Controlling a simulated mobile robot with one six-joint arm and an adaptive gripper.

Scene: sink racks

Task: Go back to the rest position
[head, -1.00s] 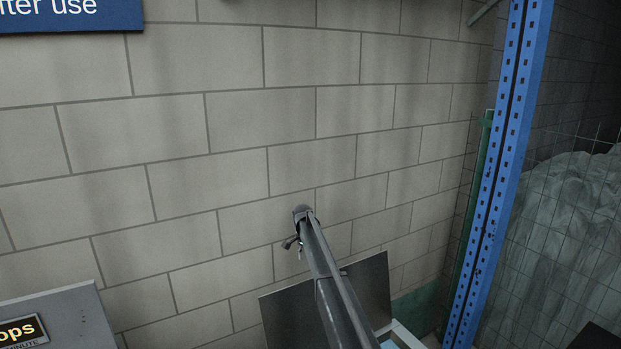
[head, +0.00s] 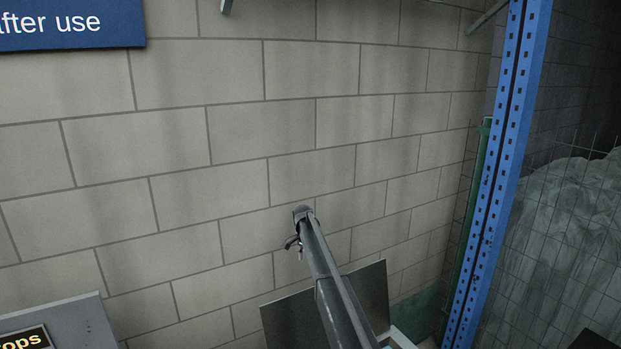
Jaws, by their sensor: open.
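My arm rises from the bottom middle of the head view in front of the block wall. Its end with my gripper (head: 293,244) shows small and dark at the left of the arm's top. My gripper is open, with nothing seen in it. Much of it is hidden behind the arm link.
A grey block wall (head: 210,185) fills the back. A steel panel (head: 290,317) stands behind the arm. A blue post (head: 500,170) and wire mesh (head: 560,220) are at right. A blue sign (head: 70,25) hangs upper left. A grey box (head: 75,322) is lower left.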

